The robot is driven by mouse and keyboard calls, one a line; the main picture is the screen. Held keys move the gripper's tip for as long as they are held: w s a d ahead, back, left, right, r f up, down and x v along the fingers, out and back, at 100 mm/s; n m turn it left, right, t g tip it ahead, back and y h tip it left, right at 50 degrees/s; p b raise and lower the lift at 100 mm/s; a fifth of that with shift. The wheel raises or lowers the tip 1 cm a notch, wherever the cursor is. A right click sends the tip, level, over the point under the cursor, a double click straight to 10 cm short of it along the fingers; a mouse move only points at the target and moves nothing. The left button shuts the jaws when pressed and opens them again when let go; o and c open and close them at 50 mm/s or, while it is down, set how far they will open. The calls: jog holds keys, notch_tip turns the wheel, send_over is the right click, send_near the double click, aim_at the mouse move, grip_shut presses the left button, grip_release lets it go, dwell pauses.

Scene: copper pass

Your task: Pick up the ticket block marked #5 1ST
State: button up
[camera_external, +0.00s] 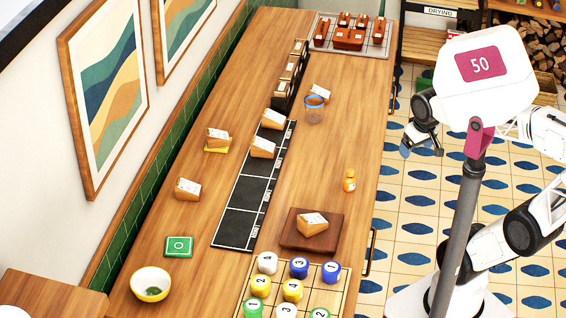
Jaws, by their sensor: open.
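Several tan ticket blocks with white printed tops are on the wooden counter. One stands on a dark wooden board (290,240): this block (312,224) is at the front right. Two blocks, one (273,120) behind another (262,148), stand at the far end of a black sectioned strip (243,194). One block (187,190) is at the left, one (218,139) is on a yellow pad, and one (320,92) is near a glass jar. The print is too small to read, so I cannot tell which is #5 1ST. My gripper (421,148) is open and empty, right of the counter.
A dark rack (290,78) of blocks stands behind the strip. A blue-rimmed jar (314,110), orange bottle (349,181), green tile (179,246), bowl (151,283) and numbered-pot tray (341,290) occupy the counter. The strip's nearer sections are bare.

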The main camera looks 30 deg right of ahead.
jog(key=w+a+f+n+t+y, duration=0.1)
jog(key=w+a+n+t, duration=0.1)
jog(key=w+a+n, duration=0.6)
jog(key=w+a+f+n+t, duration=0.1)
jog(key=w+a+n+t, duration=0.15)
jog(key=w+n, duration=0.75)
jog(key=w+a+f+n+t+y, duration=0.1)
jog(key=w+a+n, duration=0.4)
jog(key=w, duration=0.8)
jog(key=n+y, duration=0.9)
jog(key=n, duration=1.4)
send_near(190, 187)
jog(key=shift+w+a+f+t, duration=0.2)
jog(key=shift+w+a+f, duration=0.1)
jog(key=shift+a, duration=0.3)
jog(key=shift+w+a+f+t, duration=0.15)
jog(key=shift+w+a+f, duration=0.15)
jog(key=shift+a, duration=0.35)
jog(key=shift+x, duration=1.3)
jog(key=shift+h, duration=0.3)
